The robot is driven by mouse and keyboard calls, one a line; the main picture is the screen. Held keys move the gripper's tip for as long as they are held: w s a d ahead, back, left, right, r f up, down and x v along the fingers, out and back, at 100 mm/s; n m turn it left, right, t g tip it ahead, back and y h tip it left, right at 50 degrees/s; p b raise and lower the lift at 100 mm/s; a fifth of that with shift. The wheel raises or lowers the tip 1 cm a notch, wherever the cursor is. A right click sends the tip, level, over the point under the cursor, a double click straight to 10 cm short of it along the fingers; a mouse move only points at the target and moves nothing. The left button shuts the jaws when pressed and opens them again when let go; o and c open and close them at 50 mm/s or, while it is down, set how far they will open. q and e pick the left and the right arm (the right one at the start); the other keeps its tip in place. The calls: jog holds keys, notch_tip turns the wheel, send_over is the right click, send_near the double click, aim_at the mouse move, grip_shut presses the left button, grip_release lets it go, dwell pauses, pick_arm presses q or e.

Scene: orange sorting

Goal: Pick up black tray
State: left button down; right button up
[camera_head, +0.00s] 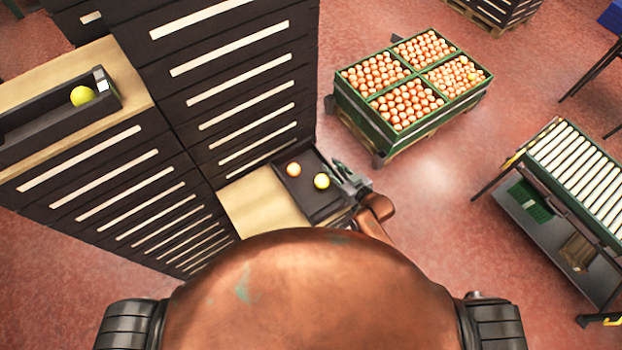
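My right gripper (347,180) is at the tray's right edge. It looks close to or touching the rim, but its fingers are too small and overlapped to tell open from shut. A second black tray (62,122) lies on a wooden top at the upper left, with one yellow fruit (82,95) in it. My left gripper does not show.
Stacks of dark crates (235,75) rise behind and beside the trays. A green bin (352,108) full of oranges stands on a pallet at the upper middle. A roller conveyor (575,165) stands at the right. Red floor (430,200) lies open between them.

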jog(key=shift+w+a+f, duration=0.25)
jog(key=shift+w+f, duration=0.05)
jog(key=shift+w, duration=0.15)
jog(key=shift+c, duration=0.6)
grip_shut()
